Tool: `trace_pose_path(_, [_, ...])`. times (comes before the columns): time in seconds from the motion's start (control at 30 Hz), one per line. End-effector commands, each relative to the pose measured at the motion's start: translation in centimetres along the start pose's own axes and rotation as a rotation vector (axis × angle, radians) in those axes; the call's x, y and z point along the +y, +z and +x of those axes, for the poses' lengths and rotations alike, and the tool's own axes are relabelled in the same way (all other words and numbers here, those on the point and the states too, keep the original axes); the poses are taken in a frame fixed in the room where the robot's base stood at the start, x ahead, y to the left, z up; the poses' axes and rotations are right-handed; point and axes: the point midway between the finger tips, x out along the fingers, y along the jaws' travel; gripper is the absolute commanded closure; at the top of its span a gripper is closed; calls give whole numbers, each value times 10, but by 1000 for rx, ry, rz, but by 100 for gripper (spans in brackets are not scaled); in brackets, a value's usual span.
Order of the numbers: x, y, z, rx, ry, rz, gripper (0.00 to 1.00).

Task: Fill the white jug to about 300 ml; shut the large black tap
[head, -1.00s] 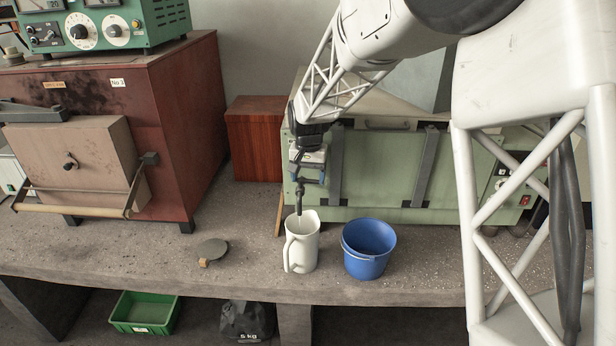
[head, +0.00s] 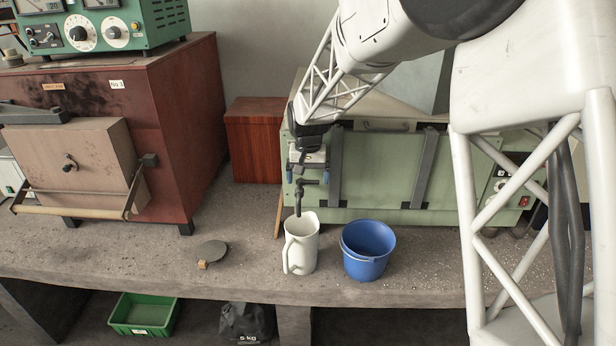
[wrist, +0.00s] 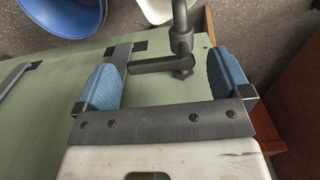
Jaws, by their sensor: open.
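The black tap (head: 300,192) stands out from the green cabinet, its spout pointing down over the white jug (head: 301,247). The tap also shows in the wrist view (wrist: 181,40), with its lever (wrist: 150,66) lying crosswise to the spout. My gripper (head: 307,175) is at the tap, just above the lever in the head view. In the wrist view my gripper (wrist: 163,80) is open, its blue pads apart on either side of the tap's lever and pivot, with visible gaps. The jug stands upright on the bench. Its water level is hidden, and I make out no stream.
A blue bucket (head: 368,250) stands close to the jug's right. A round dark disc (head: 212,250) lies to the left. The green cabinet (head: 385,170) is right behind the tap; a reddish-brown box (head: 255,140) is left of it. The bench's front edge is near.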

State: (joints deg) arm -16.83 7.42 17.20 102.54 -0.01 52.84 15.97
Motion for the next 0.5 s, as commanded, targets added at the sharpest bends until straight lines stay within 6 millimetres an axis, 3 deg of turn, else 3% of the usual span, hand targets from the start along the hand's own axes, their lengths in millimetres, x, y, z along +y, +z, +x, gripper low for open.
trace_pose_path(0.27, [0,0,-11,2,-1,0,4])
trace_pose_path(0.5, [0,0,-40,3,-1,0,4])
